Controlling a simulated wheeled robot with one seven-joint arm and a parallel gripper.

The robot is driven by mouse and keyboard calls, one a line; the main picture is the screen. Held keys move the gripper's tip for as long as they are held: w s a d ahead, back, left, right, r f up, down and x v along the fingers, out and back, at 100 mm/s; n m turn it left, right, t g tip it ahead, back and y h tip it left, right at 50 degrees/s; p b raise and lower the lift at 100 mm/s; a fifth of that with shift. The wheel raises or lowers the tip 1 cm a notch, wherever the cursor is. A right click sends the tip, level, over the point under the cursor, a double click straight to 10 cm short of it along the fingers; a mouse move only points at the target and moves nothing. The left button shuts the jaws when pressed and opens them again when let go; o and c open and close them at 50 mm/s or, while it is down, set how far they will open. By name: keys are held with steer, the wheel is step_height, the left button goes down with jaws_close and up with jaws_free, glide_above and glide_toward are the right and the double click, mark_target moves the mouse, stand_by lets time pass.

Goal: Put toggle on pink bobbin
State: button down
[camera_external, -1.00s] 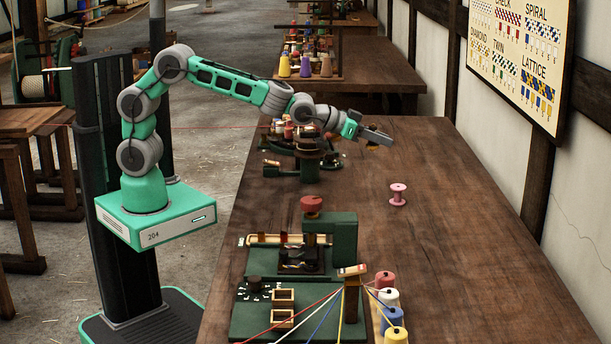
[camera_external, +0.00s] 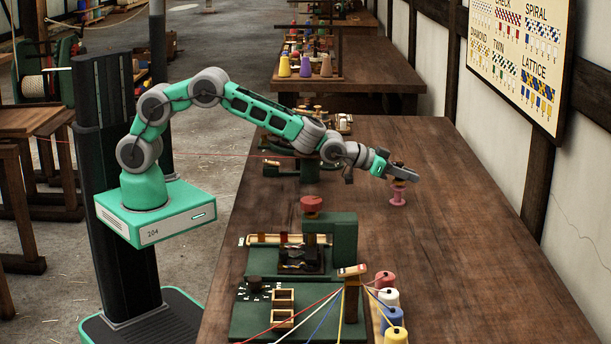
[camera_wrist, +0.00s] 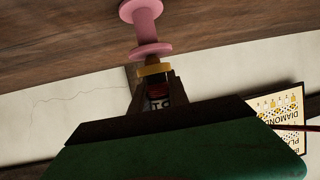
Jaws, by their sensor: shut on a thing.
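The pink bobbin (camera_external: 398,197) stands upright on the bare part of the wooden table, and it also shows at the top of the wrist view (camera_wrist: 146,22). My gripper (camera_external: 403,172) is over the bobbin and shut on the toggle (camera_wrist: 153,70), a small piece with a yellowish band and a brown end. In the wrist view the toggle's brown end lies close against the bobbin's near flange. I cannot tell whether they touch. The gripper hides much of the toggle in the outside view.
The wooden table (camera_external: 470,270) is clear around the bobbin. A green braiding stand with a red knob (camera_external: 312,204) and several thread spools (camera_external: 390,316) are nearer the camera. A wall chart (camera_external: 515,60) hangs at the right.

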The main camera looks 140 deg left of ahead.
steer(key=c, duration=1.3)
jaws_free()
steer(key=shift+o, duration=0.2)
steer(key=shift+r, duration=0.1)
steer(key=v, duration=1.2)
steer(key=d+m+h, duration=0.2)
steer(key=d+h, duration=0.1)
steer(key=d, duration=0.9)
steer(key=s+d+f+m+g+h, duration=0.1)
steer(key=s+d+m+h, duration=0.1)
steer(key=d, duration=0.6)
steer(key=s+d+f+m+g+h, duration=0.1)
steer(key=s+d+h, duration=0.1)
steer(key=s+d, duration=0.3)
steer(key=s+d+f+m+h, duration=0.2)
steer(key=s+d, duration=0.2)
steer(key=d, duration=0.8)
steer(key=shift+s+f+m+g, duration=0.2)
steer(key=shift+m+g, duration=0.1)
steer(key=shift+g, duration=0.1)
steer(key=s+d+f+m+g+h, duration=0.2)
steer(key=s+d+f+m+g, duration=0.1)
steer(key=s+d, duration=0.65)
step_height(320, 180, up, 9)
steer(key=a+p, duration=0.1)
steer(key=p, duration=0.5)
steer(key=shift+s+a+f+t, duration=0.25)
steer(key=shift+s+a+t, duration=0.05)
steer(key=shift+s+t, duration=0.1)
